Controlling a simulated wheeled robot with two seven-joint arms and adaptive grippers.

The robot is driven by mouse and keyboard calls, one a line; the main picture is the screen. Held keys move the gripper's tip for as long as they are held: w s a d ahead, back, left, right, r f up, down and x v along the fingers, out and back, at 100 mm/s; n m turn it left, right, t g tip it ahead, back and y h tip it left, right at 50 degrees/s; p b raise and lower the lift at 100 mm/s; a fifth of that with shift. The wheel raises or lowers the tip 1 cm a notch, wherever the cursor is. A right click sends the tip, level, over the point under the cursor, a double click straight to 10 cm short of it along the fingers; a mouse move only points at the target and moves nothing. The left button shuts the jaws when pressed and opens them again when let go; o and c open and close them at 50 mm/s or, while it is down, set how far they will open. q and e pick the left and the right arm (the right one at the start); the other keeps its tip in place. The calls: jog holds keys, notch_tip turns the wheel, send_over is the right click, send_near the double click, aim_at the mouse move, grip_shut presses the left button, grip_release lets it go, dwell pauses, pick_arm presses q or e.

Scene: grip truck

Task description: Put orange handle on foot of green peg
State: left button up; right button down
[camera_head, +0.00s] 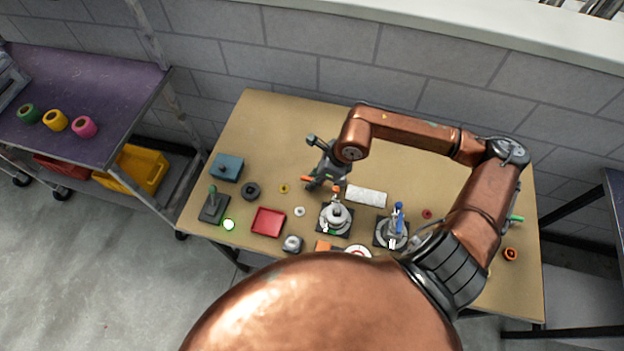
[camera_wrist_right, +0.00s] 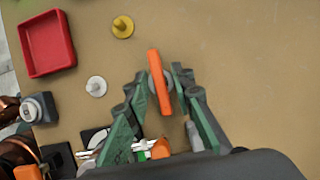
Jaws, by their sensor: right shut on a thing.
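The orange handle (camera_wrist_right: 159,80) is a long narrow bar between the fingertips of my right gripper (camera_wrist_right: 158,82) in the wrist view. My right gripper is shut on it. In the head view the right gripper (camera_head: 322,180) is over the middle of the table, with an orange end of the handle (camera_head: 307,179) showing at its left. I cannot tell how far the handle is above the table. My left gripper is not in view.
A blue box (camera_head: 227,167) stands behind the peg. Grey fixtures (camera_head: 335,217) stand in front of the gripper. The table's back (camera_head: 290,125) is clear.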

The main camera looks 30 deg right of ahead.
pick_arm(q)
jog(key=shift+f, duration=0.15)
pick_arm(e)
jog(key=shift+f, duration=0.2)
jog(key=c, duration=1.6)
grip_release()
jog(key=shift+o, duration=0.7)
jog(key=shift+o, duration=1)
jog(key=shift+r, duration=0.1)
jog(key=shift+r+p, duration=1.9)
jog(key=shift+r, duration=1.85)
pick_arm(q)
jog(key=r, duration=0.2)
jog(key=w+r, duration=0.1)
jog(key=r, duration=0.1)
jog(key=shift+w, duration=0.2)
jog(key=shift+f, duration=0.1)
pick_arm(e)
jog(key=shift+f, duration=0.1)
